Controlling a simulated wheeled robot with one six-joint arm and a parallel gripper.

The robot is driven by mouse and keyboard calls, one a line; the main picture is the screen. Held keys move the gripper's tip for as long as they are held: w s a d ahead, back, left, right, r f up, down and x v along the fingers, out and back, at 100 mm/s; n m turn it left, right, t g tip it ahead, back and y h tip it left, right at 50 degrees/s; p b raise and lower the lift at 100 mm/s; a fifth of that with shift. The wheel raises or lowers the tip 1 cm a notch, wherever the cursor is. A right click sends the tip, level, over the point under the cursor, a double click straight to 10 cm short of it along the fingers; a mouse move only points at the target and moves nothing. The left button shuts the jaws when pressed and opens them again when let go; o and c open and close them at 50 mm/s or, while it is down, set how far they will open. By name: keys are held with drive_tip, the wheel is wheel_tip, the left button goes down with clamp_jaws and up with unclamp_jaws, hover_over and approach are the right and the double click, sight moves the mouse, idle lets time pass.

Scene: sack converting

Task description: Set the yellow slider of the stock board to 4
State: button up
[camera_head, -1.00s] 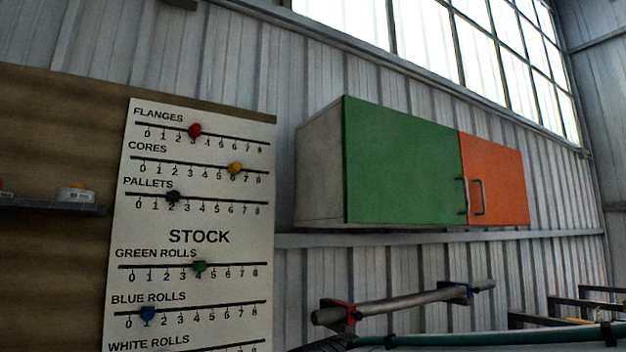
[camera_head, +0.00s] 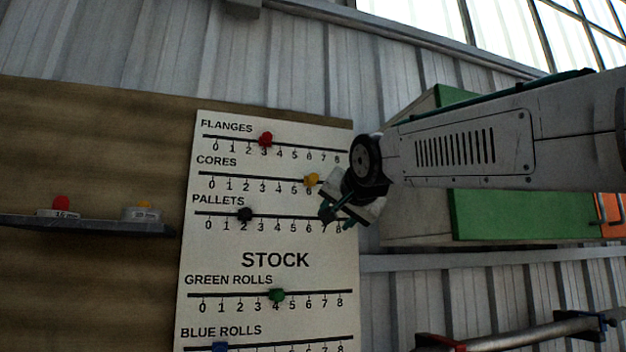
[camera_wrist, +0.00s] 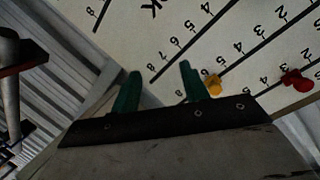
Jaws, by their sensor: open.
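The white stock board (camera_head: 275,235) hangs on the brown panel. Its yellow slider (camera_head: 311,180) sits on the CORES line at about 6. My gripper (camera_head: 330,212) is in front of the board's right edge, just right of and below the yellow slider, near the PALLETS line's high end. In the wrist view the two green fingers (camera_wrist: 160,80) are apart with nothing between them. The yellow slider (camera_wrist: 213,84) shows just right of the right finger, outside the gap. Whether they touch cannot be told.
A red slider (camera_head: 265,139) is on FLANGES above and a black slider (camera_head: 245,214) on PALLETS below. A green slider (camera_head: 277,295) and a blue slider (camera_head: 220,347) sit lower. A shelf (camera_head: 80,224) is at left. A green-doored cabinet (camera_head: 520,215) is behind my arm.

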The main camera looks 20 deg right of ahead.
sight(314, 178)
drive_tip(key=w+a+r+m+t, duration=0.1)
drive_tip(key=w+r+t, duration=0.1)
drive_tip(key=r, duration=0.3)
drive_tip(key=w+a+r+t, duration=0.1)
drive_tip(key=w+r, duration=0.1)
drive_tip(key=r, duration=0.3)
drive_tip(key=shift+y, duration=0.3)
drive_tip(key=w, duration=0.7)
drive_tip(key=shift+d+r, duration=0.15)
drive_tip(key=shift+d, duration=0.05)
clamp_jaws()
